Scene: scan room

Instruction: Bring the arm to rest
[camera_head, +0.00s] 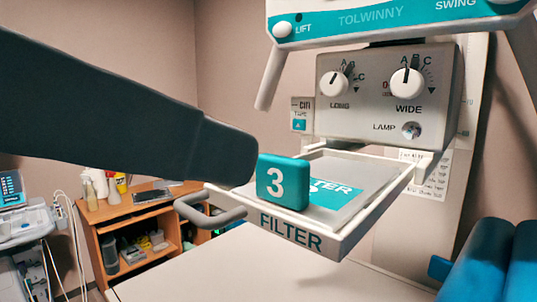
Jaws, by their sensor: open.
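My dark arm (120,125) reaches in from the left edge and crosses the picture to the filter tray. Its blunt end lies just left of a teal block marked 3 and overlaps the tray's left side in the picture; I cannot tell if they touch. The teal block (283,182) stands upright on the front left of the white tray marked FILTER (350,232).
The tray has a grey handle (210,212) and sits under a knob box (385,97). A teal panel (390,17) hangs above. A wooden shelf (140,212) with bottles stands behind, lower left. A pale tabletop (240,270) below is bare; blue cushions (490,260) lie right.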

